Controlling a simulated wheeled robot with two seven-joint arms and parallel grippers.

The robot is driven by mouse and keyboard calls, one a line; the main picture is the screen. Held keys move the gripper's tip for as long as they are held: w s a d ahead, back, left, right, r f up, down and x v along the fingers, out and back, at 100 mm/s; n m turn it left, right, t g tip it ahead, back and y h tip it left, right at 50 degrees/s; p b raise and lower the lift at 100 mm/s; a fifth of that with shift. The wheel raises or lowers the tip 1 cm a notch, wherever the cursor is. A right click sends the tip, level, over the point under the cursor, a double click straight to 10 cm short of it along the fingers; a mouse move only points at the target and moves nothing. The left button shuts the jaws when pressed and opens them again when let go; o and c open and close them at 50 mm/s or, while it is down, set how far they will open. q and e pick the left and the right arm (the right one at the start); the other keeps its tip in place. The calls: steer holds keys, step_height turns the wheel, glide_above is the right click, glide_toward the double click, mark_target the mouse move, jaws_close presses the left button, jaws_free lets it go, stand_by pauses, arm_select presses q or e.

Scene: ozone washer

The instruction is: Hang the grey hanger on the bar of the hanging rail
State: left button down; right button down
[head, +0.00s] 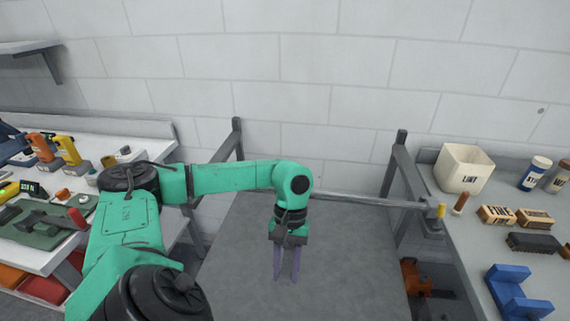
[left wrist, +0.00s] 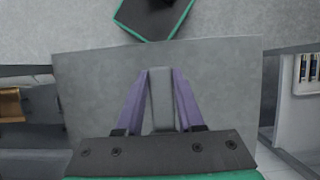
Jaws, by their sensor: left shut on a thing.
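My left gripper (head: 287,277) points down with its purple fingers over a grey surface, in front of the bar in the head view. In the left wrist view the fingers (left wrist: 160,75) are shut on a grey strip, the visible part of the grey hanger (left wrist: 161,102). The rest of the hanger is hard to tell from the grey behind it. The hanging rail's bar (head: 370,201) runs crosswise behind the gripper, and my arm covers its left part. The hanger appears apart from the bar. My right gripper is not in view.
A grey flat surface (head: 350,265) lies below. The left bench (head: 150,150) holds several tools.

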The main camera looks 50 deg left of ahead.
mark_target(290, 245)
arm_select(q)
steer(key=shift+w+a+r, duration=0.1)
steer(key=shift+w+a, duration=0.5)
steer(key=shift+w, duration=0.05)
steer(key=w+a, duration=0.2)
steer(key=shift+w+p, duration=0.3)
steer(key=shift+w, duration=0.1)
steer(key=shift+w+a+f, duration=0.2)
steer(key=shift+w+f, duration=0.05)
step_height(290, 245, down, 3)
steer(key=b, duration=0.2)
steer(key=shift+r+b, duration=0.2)
steer(key=shift+b, duration=0.15)
steer(key=shift+s, duration=0.1)
steer(key=shift+c, duration=2.2)
jaws_free()
steer(key=shift+r, duration=0.1)
